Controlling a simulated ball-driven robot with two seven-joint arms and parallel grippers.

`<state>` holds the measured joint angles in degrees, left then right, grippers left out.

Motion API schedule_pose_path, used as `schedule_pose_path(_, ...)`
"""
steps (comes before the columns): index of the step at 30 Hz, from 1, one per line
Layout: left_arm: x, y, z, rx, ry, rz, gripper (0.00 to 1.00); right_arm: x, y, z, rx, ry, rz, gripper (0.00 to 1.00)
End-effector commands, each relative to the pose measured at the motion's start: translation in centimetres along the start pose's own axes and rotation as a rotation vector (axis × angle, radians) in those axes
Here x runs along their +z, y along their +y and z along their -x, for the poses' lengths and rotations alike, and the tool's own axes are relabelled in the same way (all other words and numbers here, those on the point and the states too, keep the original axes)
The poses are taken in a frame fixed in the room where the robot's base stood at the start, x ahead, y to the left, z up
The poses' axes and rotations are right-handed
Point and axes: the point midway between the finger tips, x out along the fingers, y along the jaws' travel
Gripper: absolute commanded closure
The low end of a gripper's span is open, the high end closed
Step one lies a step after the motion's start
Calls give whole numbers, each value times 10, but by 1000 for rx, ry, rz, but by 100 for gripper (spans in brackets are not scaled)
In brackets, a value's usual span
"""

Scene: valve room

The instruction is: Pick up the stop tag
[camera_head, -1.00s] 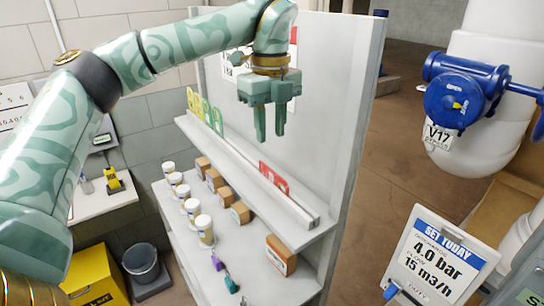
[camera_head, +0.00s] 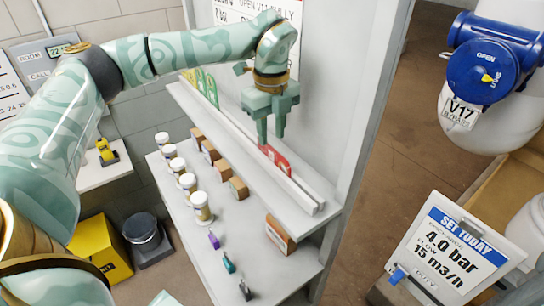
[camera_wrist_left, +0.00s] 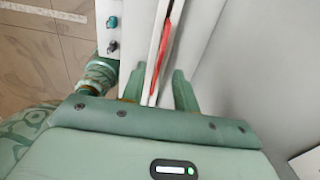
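The red tag (camera_head: 276,160), which I take to be the stop tag, stands in the slotted rail of the upper shelf. Its lettering is not readable. My left gripper (camera_head: 271,137) points down just above the tag, its two fingers apart and empty. A finger partly overlaps the tag's upper left part in the head view. In the left wrist view the red tag (camera_wrist_left: 168,42) shows as a thin edge-on strip, beyond the gap between the open fingers (camera_wrist_left: 158,88). My right gripper is not in view.
Green and yellow tags (camera_head: 203,88) stand farther along the rail (camera_head: 238,128). A tall white panel (camera_head: 345,90) rises close behind the shelf. White jars (camera_head: 200,205) and brown boxes (camera_head: 238,188) stand on the lower shelf. A blue valve (camera_head: 487,60) is at right.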

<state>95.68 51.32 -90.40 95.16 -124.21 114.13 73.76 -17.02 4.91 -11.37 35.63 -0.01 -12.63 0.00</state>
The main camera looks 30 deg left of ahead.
Motion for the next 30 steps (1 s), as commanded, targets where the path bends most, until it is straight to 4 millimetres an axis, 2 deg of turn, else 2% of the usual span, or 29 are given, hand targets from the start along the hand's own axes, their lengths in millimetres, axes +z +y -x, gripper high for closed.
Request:
schedule_pose_path(6, -3, 1, -35, 5, 2, 0, 70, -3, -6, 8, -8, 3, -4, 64)
schedule_pose_path(9, -3, 1, -46, 4, 2, 1, 70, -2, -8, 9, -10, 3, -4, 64)
schedule_pose_path(16, -3, 0, -48, 1, 1, 0, 70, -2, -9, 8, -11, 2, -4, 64)
schedule_pose_path(17, -3, 0, -48, 1, 1, 0, 73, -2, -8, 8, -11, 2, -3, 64)
schedule_pose_path(18, -3, 0, -48, 1, 1, 0, 84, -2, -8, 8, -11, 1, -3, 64)
schedule_pose_path(20, -3, 0, -48, 1, 1, 0, 100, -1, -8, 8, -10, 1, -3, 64)
schedule_pose_path(30, -3, 0, -48, 2, 1, 0, 100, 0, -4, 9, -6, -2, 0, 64)
